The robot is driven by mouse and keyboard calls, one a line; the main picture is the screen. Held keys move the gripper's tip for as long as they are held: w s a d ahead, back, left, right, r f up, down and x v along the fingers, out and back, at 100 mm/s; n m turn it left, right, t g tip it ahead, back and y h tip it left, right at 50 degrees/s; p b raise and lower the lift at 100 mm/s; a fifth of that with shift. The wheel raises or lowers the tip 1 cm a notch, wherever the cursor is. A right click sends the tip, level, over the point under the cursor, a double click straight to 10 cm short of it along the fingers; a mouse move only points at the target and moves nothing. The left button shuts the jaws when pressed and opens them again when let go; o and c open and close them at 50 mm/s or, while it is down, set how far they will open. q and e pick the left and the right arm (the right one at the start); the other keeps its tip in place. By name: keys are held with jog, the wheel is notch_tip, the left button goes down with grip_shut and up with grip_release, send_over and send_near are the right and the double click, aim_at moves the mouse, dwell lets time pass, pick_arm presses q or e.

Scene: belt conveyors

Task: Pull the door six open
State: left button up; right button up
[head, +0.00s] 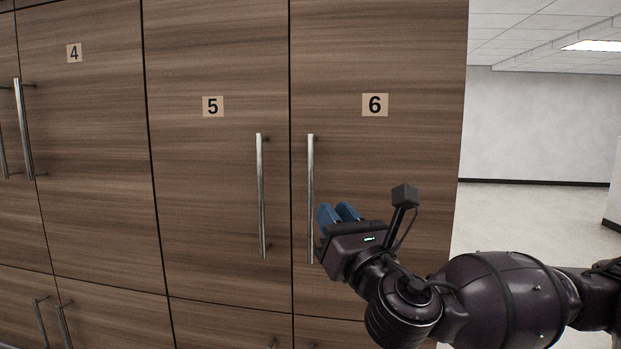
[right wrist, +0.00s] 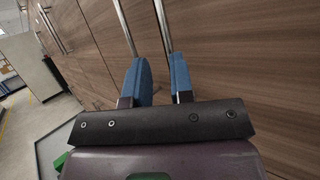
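Door six (head: 405,170) is a tall wood-grain cabinet door with a "6" label, and it looks shut. Its vertical metal handle (head: 310,190) runs along its left edge. My right gripper (head: 338,212) is just right of the handle's lower half, its blue fingers pointing toward the door. In the right wrist view, the two fingers (right wrist: 160,75) stand apart with a gap. The handle (right wrist: 161,20) runs down toward that gap, close to the right finger. Whether it lies between the fingers is unclear; I see no grip on it. My left gripper is out of view.
Door five (head: 205,190) and its handle (head: 261,195) are directly left of door six. Door four (head: 85,130) is farther left. Lower doors sit beneath. Open floor (head: 520,222) and a white wall (head: 545,125) are right of the cabinet.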

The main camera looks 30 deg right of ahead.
aim_at(312, 180)
jog(key=shift+n+h, duration=0.3)
jog(key=shift+h, duration=0.1)
jog(key=b+x, duration=0.2)
jog(key=x, duration=0.7)
jog(key=shift+w+d+r+b, duration=0.15)
jog(key=shift+w+b, duration=0.15)
jog(key=shift+b, duration=0.05)
jog(key=shift+w+r, duration=0.15)
jog(key=shift+w, duration=0.4)
jog(key=shift+c, duration=0.3)
grip_shut()
